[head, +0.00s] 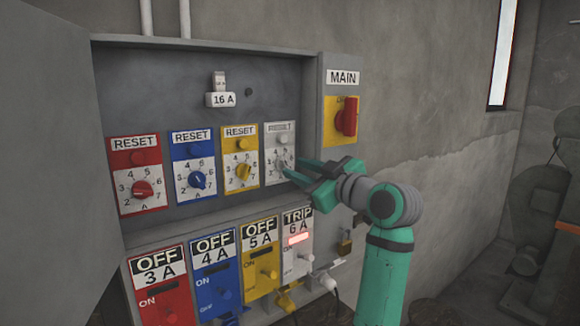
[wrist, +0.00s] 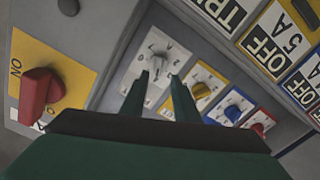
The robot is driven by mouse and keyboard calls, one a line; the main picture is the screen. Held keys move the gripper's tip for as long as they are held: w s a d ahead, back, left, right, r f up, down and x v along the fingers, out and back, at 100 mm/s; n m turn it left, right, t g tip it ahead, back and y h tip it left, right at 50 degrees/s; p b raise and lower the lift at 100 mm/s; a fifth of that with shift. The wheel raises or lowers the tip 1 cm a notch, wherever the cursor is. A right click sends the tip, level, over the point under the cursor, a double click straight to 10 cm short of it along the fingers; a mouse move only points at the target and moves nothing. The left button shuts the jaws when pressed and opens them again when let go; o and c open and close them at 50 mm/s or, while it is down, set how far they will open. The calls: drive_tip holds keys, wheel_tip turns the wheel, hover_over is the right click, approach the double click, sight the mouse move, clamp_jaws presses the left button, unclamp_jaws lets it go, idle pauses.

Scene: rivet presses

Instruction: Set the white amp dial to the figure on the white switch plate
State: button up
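The white amp dial (head: 281,165) is the rightmost of the dials in the open cabinet, below a RESET label. It also shows in the wrist view (wrist: 156,62). My gripper (head: 290,173) is right at this dial, partly covering its figures. In the wrist view its two fingertips (wrist: 160,76) stand apart on either side of the white knob, with a gap showing; contact cannot be told. The knob's setting is hard to read. The white switch plate (head: 289,262) below reads TRIP and 6 A, with a lit red lamp.
Red (head: 141,189), blue (head: 197,180) and yellow (head: 243,171) dials sit left of the white one. Their switch plates below read OFF, with 3 A, 4 A and 5 A. A red MAIN switch (head: 347,118) is on the right. A 16 A tag (head: 220,100) hangs above.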

sight(286, 164)
drive_tip(key=shift+x, duration=2.25)
drive_tip(key=shift+w+d, duration=0.15)
clamp_jaws()
